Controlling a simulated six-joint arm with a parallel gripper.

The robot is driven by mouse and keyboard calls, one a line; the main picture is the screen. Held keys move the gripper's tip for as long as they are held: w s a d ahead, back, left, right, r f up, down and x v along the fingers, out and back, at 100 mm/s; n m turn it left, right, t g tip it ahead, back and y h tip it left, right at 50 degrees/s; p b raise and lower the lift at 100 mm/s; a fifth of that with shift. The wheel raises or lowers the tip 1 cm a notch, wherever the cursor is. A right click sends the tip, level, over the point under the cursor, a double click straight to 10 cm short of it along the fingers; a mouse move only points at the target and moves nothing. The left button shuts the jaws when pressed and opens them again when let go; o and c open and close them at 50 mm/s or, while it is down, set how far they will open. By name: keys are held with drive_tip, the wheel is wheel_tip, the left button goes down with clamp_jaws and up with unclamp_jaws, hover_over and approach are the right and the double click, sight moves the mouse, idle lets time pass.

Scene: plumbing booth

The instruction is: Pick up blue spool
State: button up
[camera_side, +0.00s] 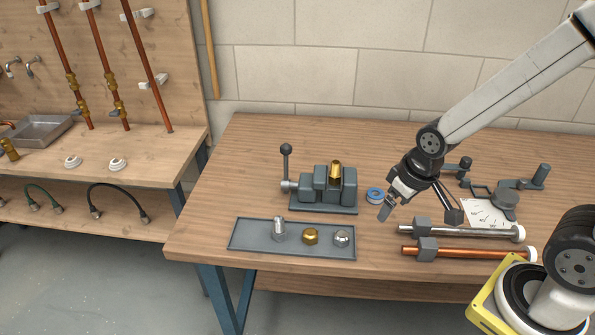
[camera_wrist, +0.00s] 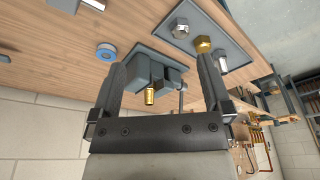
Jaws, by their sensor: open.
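The blue spool (camera_side: 375,195) is a small blue ring with a pale centre. It lies on the wooden table, just right of the grey vise. In the wrist view the spool (camera_wrist: 106,51) shows at the upper left, outside the jaws and beyond the left finger. My gripper (camera_side: 416,211) is open and empty above the table, close to the right of the spool in the side view. In the wrist view my gripper (camera_wrist: 160,75) shows its two fingers spread apart, with the vise beyond them. I cannot tell its exact height above the table.
The grey vise (camera_side: 306,198) with a brass fitting (camera_side: 335,170) stands left of the spool. A grey tray (camera_side: 262,245) with several fittings lies in front. A steel pipe (camera_side: 460,229) and a copper pipe (camera_side: 475,252) lie at right. The table's back left is clear.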

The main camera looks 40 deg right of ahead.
drive_tip(key=m+g, duration=0.3)
drive_tip(key=m, duration=1.7)
hover_over(375, 190)
drive_tip(key=s+a, duration=0.1)
wheel_tip(375, 190, down, 7)
drive_tip(key=shift+f, duration=0.2)
drive_tip(key=shift+s, duration=0.1)
drive_tip(key=shift+w+a+f, duration=0.1)
drive_tip(key=shift+f, duration=1.85)
drive_tip(key=shift+w+f, duration=0.1)
drive_tip(key=shift+f, duration=1.85)
drive_tip(key=c, duration=1.2)
drive_tip(key=shift+o, duration=0.2)
drive_tip(key=shift+r, duration=0.15)
